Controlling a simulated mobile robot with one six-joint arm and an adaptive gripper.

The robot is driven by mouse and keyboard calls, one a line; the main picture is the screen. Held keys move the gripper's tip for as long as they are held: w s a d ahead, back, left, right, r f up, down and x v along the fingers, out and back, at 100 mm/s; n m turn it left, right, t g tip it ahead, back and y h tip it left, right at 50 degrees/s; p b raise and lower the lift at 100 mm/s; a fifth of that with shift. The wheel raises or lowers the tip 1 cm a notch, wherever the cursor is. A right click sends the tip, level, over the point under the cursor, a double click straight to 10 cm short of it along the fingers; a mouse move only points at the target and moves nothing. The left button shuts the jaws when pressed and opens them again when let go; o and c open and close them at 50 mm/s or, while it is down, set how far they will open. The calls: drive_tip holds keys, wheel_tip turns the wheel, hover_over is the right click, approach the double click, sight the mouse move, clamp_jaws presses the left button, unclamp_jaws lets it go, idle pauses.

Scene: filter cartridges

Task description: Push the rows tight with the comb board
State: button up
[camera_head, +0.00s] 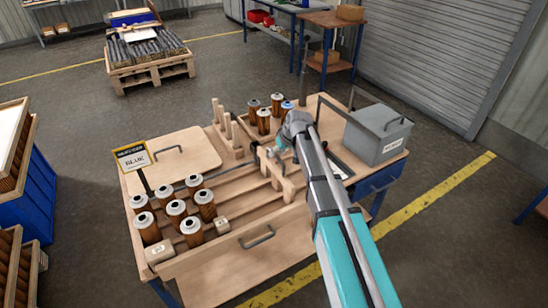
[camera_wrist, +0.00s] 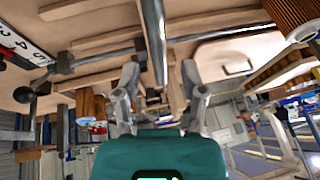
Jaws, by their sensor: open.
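Several orange-brown filter cartridges (camera_head: 177,210) with pale caps stand in rows between wooden rails at the left of the bench. The wooden comb board (camera_head: 276,172) stands across the rails to their right, with a clear stretch between it and the cartridges. My gripper (camera_head: 275,151) is at the comb board's upper end, partly hidden by my arm. In the wrist view my gripper (camera_wrist: 160,78) has its fingers apart. A grey bar (camera_wrist: 152,40) passes between the fingers in that picture; I cannot tell whether they touch it.
More cartridges (camera_head: 264,121) stand in a tray behind my arm. A pegged wooden rack (camera_head: 226,128), a flat lid (camera_head: 172,161) with a handle and a sign (camera_head: 133,157) are at the back and left. A grey box (camera_head: 378,134) stands right.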

drive_tip(key=shift+w+a+f, duration=0.1)
drive_tip(key=shift+f, duration=0.25)
clamp_jaws()
